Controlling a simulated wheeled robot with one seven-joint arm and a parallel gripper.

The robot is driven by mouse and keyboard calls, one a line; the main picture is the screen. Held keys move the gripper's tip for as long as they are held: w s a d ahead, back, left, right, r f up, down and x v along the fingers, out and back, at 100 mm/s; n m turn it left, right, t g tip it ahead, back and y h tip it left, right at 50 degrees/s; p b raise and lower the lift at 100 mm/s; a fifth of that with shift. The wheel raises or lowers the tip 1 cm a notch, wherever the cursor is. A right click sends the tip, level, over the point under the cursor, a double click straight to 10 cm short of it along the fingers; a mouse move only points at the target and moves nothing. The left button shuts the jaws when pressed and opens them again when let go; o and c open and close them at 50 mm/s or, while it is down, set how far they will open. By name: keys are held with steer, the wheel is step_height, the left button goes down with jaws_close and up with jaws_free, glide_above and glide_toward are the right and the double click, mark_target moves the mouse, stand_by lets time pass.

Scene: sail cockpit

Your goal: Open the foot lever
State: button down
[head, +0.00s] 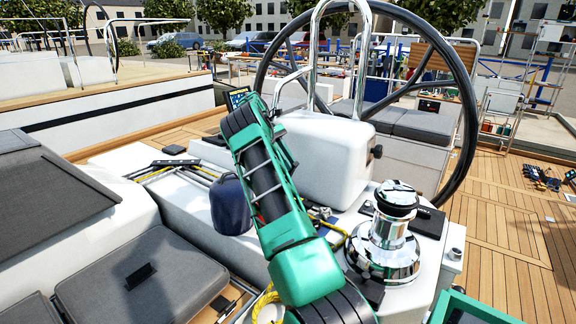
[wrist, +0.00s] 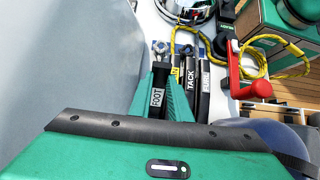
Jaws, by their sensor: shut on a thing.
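The foot lever (wrist: 157,98) is a black lever with a white FOOT label, in the middle of the wrist view. My gripper (wrist: 159,88) has its green fingers on either side of it and is shut on it. How far the lever is tilted is hard to tell from this angle. The tack lever (wrist: 190,78) and the furl lever (wrist: 204,82) stand beside it on the right, apart from each other. In the head view my own green arm hides the levers and my gripper.
A red handle (wrist: 235,72) and yellow rope (wrist: 262,42) lie right of the levers. A pale wall (wrist: 70,60) rises close on the left. A dark blue bag (head: 231,206), a chrome winch (head: 385,245) and a large steering wheel (head: 468,110) stand around my arm.

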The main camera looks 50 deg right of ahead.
steer(key=shift+w+d, duration=0.1)
steer(key=shift+w, duration=0.2)
steer(key=c, duration=1.9)
jaws_free()
steer(key=shift+r, duration=0.1)
steer(key=shift+r, duration=0.65)
step_height(320, 180, up, 3)
steer(key=shift+w+f, duration=0.15)
steer(key=a+r, duration=0.2)
steer(key=a, duration=0.2)
steer(key=a+r, duration=0.2)
steer(key=a, duration=0.1)
steer(key=w+a+r, duration=0.1)
steer(key=a+r, duration=0.1)
steer(key=a, duration=0.2)
steer(key=shift+a+r, duration=0.3)
steer(key=shift+r, duration=0.1)
